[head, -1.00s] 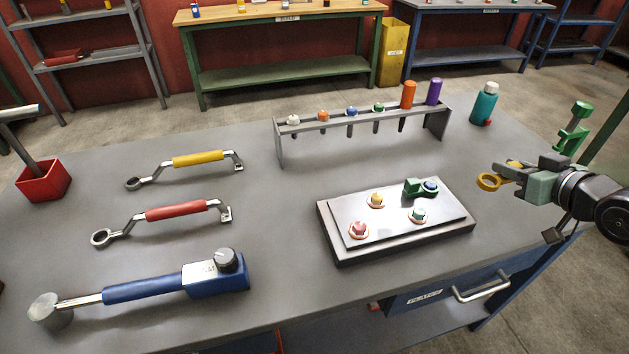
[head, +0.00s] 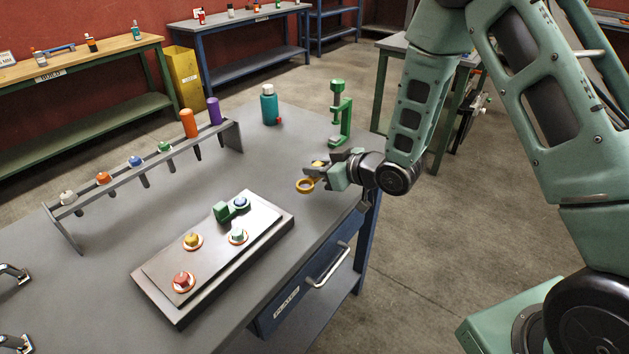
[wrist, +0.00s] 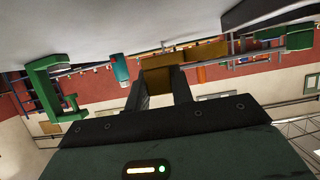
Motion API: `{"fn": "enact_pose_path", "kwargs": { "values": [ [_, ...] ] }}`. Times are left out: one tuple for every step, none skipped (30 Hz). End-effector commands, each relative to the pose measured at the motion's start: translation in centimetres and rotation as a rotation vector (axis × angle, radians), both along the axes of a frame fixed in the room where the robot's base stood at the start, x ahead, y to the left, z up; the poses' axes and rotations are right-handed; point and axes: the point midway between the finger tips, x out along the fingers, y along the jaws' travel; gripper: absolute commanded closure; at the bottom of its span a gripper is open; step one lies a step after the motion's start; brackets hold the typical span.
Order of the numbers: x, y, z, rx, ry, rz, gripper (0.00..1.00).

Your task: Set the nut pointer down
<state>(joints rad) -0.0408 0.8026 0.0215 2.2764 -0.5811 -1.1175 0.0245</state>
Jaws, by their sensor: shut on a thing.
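Whether the pointer touches the bench I cannot tell. In the wrist view the yellow pointer (wrist: 160,77) sits between the two fingers, and the fingers hide part of it.
The plate (head: 165,262) also carries red, yellow and teal nuts. A grey rack (head: 115,182) with several coloured-handled tools stands behind it. A teal bottle (head: 269,106) and the green stand (head: 341,115) are near the far right end. Bare bench lies between plate and bottle.

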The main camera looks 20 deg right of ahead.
Motion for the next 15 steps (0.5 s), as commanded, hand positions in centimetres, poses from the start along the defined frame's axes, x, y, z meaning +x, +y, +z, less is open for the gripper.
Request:
{"fn": "enact_pose_path", "kwargs": {
  "values": [
    [0.0, 0.0, -0.3, -0.001, 0.001, 0.000, 0.99],
    [0.0, 0.0, -0.6, 0.000, 0.001, 0.000, 0.99],
    [0.0, 0.0, -1.1, 0.000, 0.001, 0.000, 0.99],
    [0.0, 0.0, -1.5, 0.000, 0.002, 0.001, 0.99],
    [-0.1, 0.0, -2.0, -0.001, 0.005, 0.000, 0.99],
    [-0.1, 0.0, -2.6, 0.000, 0.004, 0.000, 0.99],
    [0.0, 0.0, -3.0, 0.000, 0.004, 0.000, 0.99],
    [0.0, 0.0, -3.3, 0.000, 0.002, 0.001, 0.99],
    [0.0, 0.0, -3.8, -0.001, 0.002, 0.001, 0.99],
    [0.0, 0.0, -4.0, -0.001, 0.001, 0.000, 0.99],
    [0.0, 0.0, -4.2, 0.000, 0.000, 0.000, 0.99],
    [0.0, 0.0, -4.3, 0.000, 0.000, 0.000, 0.99],
    [0.0, 0.0, -4.4, 0.001, -0.001, 0.000, 0.99],
    [0.0, 0.0, -4.4, 0.001, -0.001, 0.000, 0.99],
    [0.0, 0.0, -4.4, 0.001, -0.001, 0.000, 0.99]
  ]
}}
